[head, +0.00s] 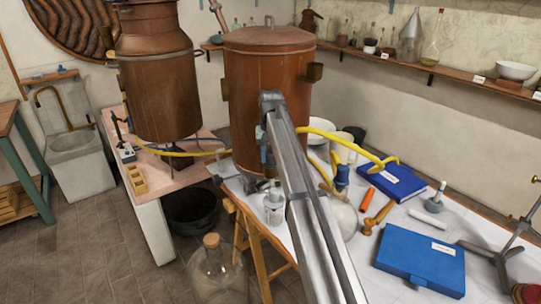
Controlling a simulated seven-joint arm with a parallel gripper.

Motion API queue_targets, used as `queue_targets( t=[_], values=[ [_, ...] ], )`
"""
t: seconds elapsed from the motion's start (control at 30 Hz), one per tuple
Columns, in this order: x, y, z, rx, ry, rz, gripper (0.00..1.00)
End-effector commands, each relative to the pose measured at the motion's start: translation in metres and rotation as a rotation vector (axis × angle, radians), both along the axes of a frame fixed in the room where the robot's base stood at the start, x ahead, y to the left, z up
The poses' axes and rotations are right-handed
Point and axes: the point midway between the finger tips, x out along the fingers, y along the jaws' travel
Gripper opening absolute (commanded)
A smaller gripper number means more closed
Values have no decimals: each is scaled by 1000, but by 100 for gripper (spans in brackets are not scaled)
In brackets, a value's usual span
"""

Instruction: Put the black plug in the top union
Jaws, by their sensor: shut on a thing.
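My arm (300,195) rises from the bottom edge to the front of a large copper vessel (240,75). The link hides what lies behind it, and I cannot make out my gripper's fingers. I cannot pick out the black plug; it may be hidden behind the arm. A short brass fitting (315,72) sticks out of the vessel's right side, and another brass fitting (224,90) sits on its left side. I cannot tell whether either is the top union.
A second copper vessel (155,85) stands at the left. Yellow hose (345,140) crosses the white-covered table. A blue case (420,262), a blue binder (392,182) and a wooden mallet (378,216) lie at the right. A glass carboy (215,270) stands on the floor.

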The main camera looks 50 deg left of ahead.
Motion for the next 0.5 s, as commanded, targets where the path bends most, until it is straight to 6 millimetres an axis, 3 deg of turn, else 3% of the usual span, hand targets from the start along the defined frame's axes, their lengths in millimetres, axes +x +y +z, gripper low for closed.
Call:
queue_targets(
  t=[0.1, 0.13, 0.43, 0.5],
  values=[
    [0, 0, 0, 0, 0, 0, 7],
    [0, 0, 0, 0, 0, 0, 40],
    [0, 0, 0, 0, 0, 0, 68],
    [0, 0, 0, 0, 0, 0, 68]
  ],
)
